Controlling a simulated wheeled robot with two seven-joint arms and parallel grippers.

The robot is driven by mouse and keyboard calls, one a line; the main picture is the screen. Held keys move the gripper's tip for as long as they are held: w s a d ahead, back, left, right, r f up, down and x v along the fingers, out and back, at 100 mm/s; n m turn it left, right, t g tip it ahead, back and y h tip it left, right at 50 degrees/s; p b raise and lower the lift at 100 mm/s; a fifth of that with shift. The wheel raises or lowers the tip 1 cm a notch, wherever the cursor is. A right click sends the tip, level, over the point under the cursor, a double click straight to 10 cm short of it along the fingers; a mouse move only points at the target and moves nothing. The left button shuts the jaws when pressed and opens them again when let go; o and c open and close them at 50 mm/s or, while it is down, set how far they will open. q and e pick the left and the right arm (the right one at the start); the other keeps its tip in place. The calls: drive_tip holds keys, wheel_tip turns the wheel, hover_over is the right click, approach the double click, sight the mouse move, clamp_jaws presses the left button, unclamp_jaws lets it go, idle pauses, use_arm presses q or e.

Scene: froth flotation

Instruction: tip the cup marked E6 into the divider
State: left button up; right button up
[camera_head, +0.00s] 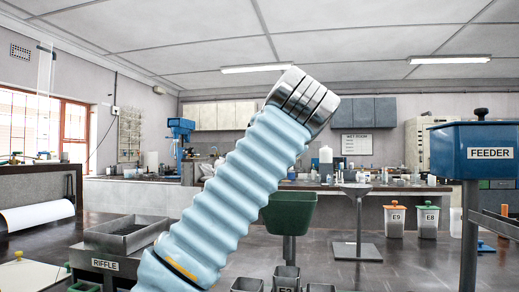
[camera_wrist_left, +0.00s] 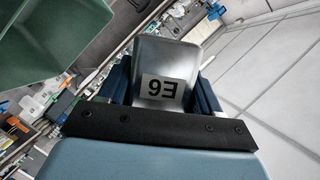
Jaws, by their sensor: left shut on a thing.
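The metal cup marked E6 (camera_wrist_left: 163,68) is between the two dark blue fingers of my left gripper (camera_wrist_left: 160,92), which is shut on it. Its label reads upside down in the left wrist view. A green open hopper (camera_head: 290,213) on a stand, apparently the divider, is just right of my arm in the head view. A green surface (camera_wrist_left: 45,40), likely the same hopper, fills the upper left of the wrist view, apart from the cup. In the head view my sleeved arm covers the middle, and neither the cup nor my gripper fingers show. My right gripper is not in view.
Grey cups (camera_head: 286,278) stand below the hopper. The riffle box (camera_head: 128,236) is at left, partly behind my arm. A blue feeder (camera_head: 489,150) stands at right.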

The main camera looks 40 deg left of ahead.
use_arm(q)
drive_tip(key=shift+s+a, duration=0.1)
drive_tip(key=shift+a, duration=0.05)
drive_tip(key=shift+d, duration=0.2)
drive_tip(key=shift+a, duration=0.1)
drive_tip(key=shift+f, duration=0.1)
drive_tip(key=shift+m, duration=0.4)
